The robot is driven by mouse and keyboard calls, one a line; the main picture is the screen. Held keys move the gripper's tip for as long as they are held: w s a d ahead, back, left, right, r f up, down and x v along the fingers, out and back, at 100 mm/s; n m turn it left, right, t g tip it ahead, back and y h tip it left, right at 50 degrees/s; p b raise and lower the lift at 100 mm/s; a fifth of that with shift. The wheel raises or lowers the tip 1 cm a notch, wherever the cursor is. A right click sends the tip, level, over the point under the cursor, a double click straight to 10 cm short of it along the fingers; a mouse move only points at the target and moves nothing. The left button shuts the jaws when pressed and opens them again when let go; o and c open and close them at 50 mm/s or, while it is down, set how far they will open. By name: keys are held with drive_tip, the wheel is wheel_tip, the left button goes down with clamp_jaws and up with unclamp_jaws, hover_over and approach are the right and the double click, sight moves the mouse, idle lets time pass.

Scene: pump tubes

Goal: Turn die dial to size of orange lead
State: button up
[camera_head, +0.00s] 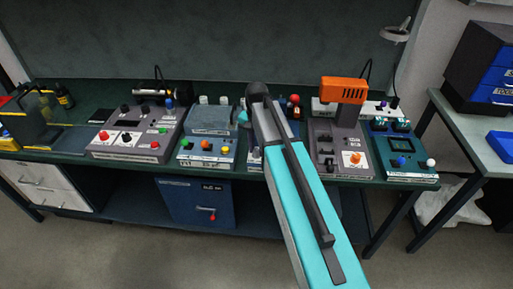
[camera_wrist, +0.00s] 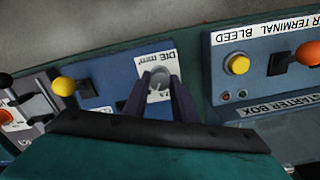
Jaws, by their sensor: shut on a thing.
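The die dial (camera_wrist: 158,86) is a small grey round knob on a pale plate labelled "DIE mm²", seen upside down in the wrist view. My gripper (camera_wrist: 160,82) has its two dark fingers on either side of the dial and is shut on it. The size marks around the dial are mostly hidden or too small to read. In the head view my arm covers the dial and the gripper's fingertips. I cannot pick out an orange lead in either view.
The blue-grey starter box (camera_head: 208,152) stands beside the dial's unit; its yellow button (camera_wrist: 237,65) and orange knob (camera_wrist: 309,53) show in the wrist view. A yellow knob (camera_wrist: 64,86) is on the other side. A grey unit with an orange head (camera_head: 343,90) stands right of my arm.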

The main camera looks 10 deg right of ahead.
sight(257, 150)
drive_tip(key=shift+m, duration=1.2)
drive_tip(key=o, duration=1)
drive_tip(key=shift+o, duration=0.2)
drive_tip(key=shift+r, duration=0.15)
wheel_tip(257, 150, up, 14)
drive_tip(key=b, duration=0.2)
drive_tip(key=shift+f+b, duration=0.2)
drive_tip(key=shift+b, duration=0.1)
